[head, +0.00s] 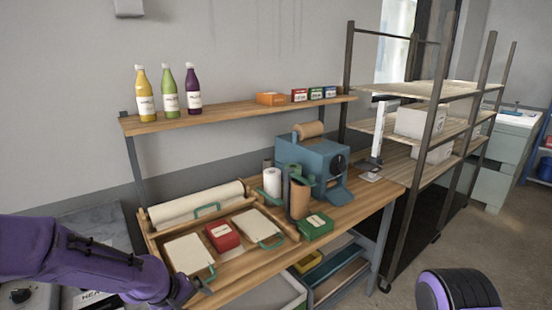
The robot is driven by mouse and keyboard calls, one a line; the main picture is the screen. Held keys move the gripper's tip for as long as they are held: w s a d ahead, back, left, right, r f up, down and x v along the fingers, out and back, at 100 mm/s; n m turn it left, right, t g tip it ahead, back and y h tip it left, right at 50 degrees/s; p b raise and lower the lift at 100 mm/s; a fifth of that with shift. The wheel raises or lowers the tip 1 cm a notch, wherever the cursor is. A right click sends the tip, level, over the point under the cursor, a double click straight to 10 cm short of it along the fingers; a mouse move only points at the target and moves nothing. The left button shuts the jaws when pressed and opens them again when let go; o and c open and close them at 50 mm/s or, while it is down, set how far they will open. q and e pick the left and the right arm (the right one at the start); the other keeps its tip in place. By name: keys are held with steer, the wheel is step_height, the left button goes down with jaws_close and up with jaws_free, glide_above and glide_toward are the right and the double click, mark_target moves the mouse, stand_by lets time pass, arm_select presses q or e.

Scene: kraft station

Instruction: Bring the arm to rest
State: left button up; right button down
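My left arm comes in from the left, low over the front left end of the wooden bench (245,271). Its gripper (194,287) is small and dark here, close to the front left of the bench near a cream board with a green handle (187,254). I cannot tell whether it touches anything or whether its fingers are open. A rounded black and purple part of my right arm shows at the bottom right; the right gripper is out of view.
A red box (222,236), a second cream board (257,226), a green box (316,227) and a blue machine (308,161) stand on the bench. A shelf (230,114) above holds three bottles and small boxes.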

arm_select(q)
steer(key=s+a+f+t+y+b, duration=0.1)
steer(key=s+f, duration=0.1)
steer(key=f, duration=0.4)
steer(key=s+a+f+t+y+b, duration=0.1)
steer(key=s+a+f+b, duration=0.1)
steer(key=f, duration=0.4)
steer(key=s+a+f+g+y+b, duration=0.1)
steer(key=s+a+f+y+b, duration=0.1)
steer(key=s+f, duration=0.8)
steer(key=s+a+f+m+g+y+b, duration=0.1)
steer(key=s+f+b, duration=0.4)
steer(key=s, duration=1.3)
step_height(320, 180, down, 5)
steer(key=a+g+y, duration=0.1)
steer(key=a, duration=0.1)
steer(key=shift+a+r, duration=0.15)
steer(key=shift+a, duration=0.15)
